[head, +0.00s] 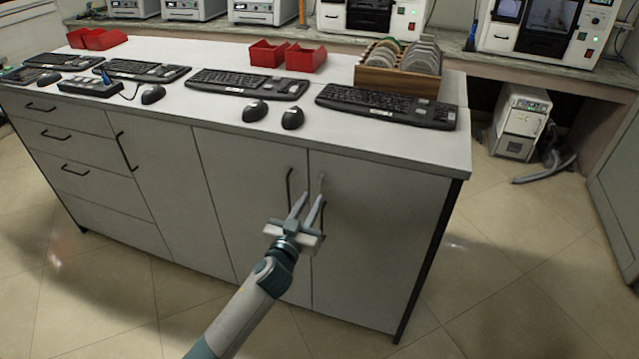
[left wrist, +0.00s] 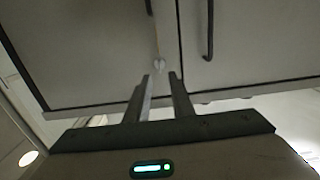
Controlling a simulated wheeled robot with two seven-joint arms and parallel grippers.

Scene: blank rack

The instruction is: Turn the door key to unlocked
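The door key (head: 321,183) is a small pale piece on the right-hand cabinet door (head: 380,235), near its top left edge. My left gripper (head: 310,197) is in front of the doors, its fingers pointing up toward the key. In the left wrist view the key (left wrist: 159,65) shows just beyond and between the two fingertips (left wrist: 160,77). The fingers are apart with nothing visibly held between them. I cannot tell whether the fingertips touch the key, and its turn angle is too small to read. My right gripper is not in view.
Black handles flank the door seam, one on the left door (head: 289,185); another shows in the wrist view (left wrist: 208,35). The white countertop (head: 370,143) overhangs the doors and bears keyboards, mice, red bins (head: 305,60) and a wooden rack (head: 400,82).

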